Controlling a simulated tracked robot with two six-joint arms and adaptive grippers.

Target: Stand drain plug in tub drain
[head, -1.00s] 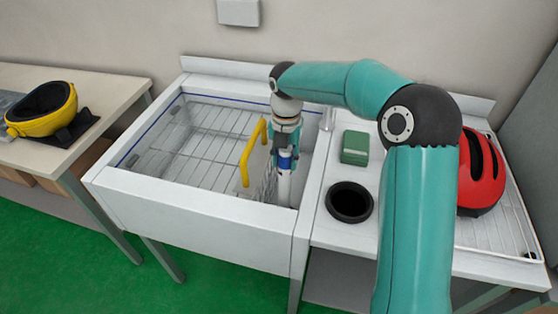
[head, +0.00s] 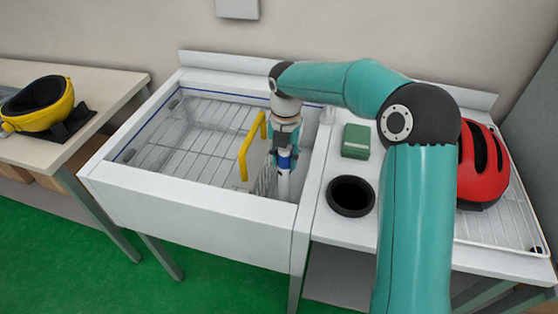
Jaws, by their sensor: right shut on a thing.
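The plug's lower end is hidden behind the tub's front wall. The tub drain is also hidden, so I cannot tell whether the plug touches it. My left gripper is not in view.
A yellow handle (head: 246,154) rises just left of my gripper, above a wire rack (head: 190,135) in the tub. On the right counter are a green block (head: 356,141), a black round cup (head: 350,196) and a red helmet (head: 484,170). A yellow mask (head: 45,105) lies on the left table.

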